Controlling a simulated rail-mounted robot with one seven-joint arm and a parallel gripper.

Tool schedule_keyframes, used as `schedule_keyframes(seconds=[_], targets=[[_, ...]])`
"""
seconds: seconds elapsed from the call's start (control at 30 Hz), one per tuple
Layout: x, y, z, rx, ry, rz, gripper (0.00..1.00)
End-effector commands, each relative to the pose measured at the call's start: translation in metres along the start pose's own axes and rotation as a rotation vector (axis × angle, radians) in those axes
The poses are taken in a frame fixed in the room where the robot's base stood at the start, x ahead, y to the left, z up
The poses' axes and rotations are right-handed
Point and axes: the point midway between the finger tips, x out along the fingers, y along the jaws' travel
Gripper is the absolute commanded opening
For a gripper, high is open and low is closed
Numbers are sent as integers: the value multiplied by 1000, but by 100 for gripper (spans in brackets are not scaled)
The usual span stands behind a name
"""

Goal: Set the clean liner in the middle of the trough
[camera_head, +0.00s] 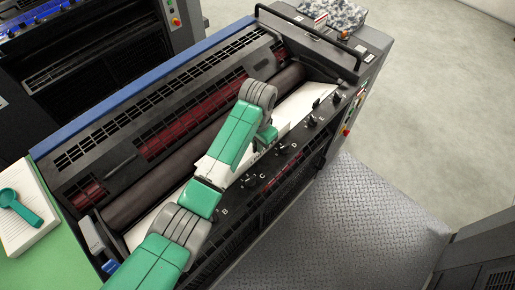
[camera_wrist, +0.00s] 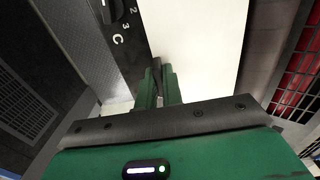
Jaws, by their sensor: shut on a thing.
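My gripper (camera_wrist: 160,80) shows in the wrist view with its fingers close together, shut on the near edge of the white liner (camera_wrist: 195,40). The liner is a flat, pale sheet running away from the fingers, beside the dark panel marked C. In the head view, white surface shows along the trough (camera_head: 150,222), on both sides of my arm. A pale corner (camera_head: 206,165) shows just left of my forearm. I cannot tell there where the liner ends and the trough begins. My fingertips are hidden in the head view, and my arm covers the trough's middle.
A dark roller (camera_head: 140,200) runs along the trough's far side, with a slotted guard (camera_head: 165,110) behind it. A panel of lettered knobs (camera_head: 262,175) edges the near side. A black handrail (camera_head: 305,35) stands at the far end.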

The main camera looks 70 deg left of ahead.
Motion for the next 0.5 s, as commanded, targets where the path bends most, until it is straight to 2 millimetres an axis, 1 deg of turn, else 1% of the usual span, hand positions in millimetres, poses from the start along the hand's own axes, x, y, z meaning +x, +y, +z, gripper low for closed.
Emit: schedule_keyframes(seconds=[0.03,0.13,0.5], targets=[[10,0,1,0,-4,1,0],[26,0,1,0,-3,1,0],[32,0,0,0,-2,1,0]])
